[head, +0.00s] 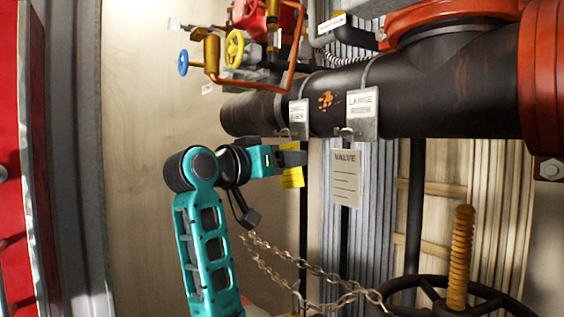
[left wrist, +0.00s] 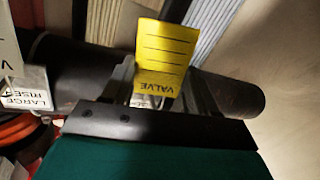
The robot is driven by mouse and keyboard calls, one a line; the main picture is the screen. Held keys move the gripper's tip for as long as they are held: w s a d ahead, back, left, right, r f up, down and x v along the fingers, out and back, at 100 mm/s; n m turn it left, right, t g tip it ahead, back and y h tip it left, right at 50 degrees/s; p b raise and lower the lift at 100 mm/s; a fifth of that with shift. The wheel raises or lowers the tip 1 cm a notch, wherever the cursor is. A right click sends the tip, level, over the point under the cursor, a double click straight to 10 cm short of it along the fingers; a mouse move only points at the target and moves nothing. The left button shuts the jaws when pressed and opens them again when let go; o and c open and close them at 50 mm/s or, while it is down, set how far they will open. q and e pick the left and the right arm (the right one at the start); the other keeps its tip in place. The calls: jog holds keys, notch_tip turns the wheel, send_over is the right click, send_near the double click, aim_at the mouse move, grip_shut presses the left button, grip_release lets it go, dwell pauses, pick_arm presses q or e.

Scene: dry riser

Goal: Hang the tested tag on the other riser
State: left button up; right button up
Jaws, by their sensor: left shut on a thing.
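My left gripper (head: 288,159) is shut on a yellow tag (head: 292,178), which hangs below the fingers. In the left wrist view the yellow tag (left wrist: 166,58) reads VALVE and stands out between the fingers (left wrist: 162,92). A pale tag (head: 346,182) reading VALVE hangs below the plate marked LARGE (head: 362,110) on the dark pipe (head: 430,75). A smaller plate (head: 298,118), with lettering too small to read, hangs left of it on the same pipe. My right gripper is not in view.
Above the pipe are brass fittings with a yellow handwheel (head: 234,48) and a blue one (head: 183,62). A chain (head: 300,262) sags below, towards a dark handwheel with a yellow stem (head: 460,255). Bare wall (head: 140,110) lies to the left.

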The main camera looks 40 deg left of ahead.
pick_arm(q)
jog(key=o, duration=1.1)
jog(key=shift+s, duration=0.1)
jog(key=s, duration=1.2)
jog(key=shift+s+a+p, duration=0.15)
jog(key=shift+s+p, duration=0.2)
jog(key=shift+p, duration=0.1)
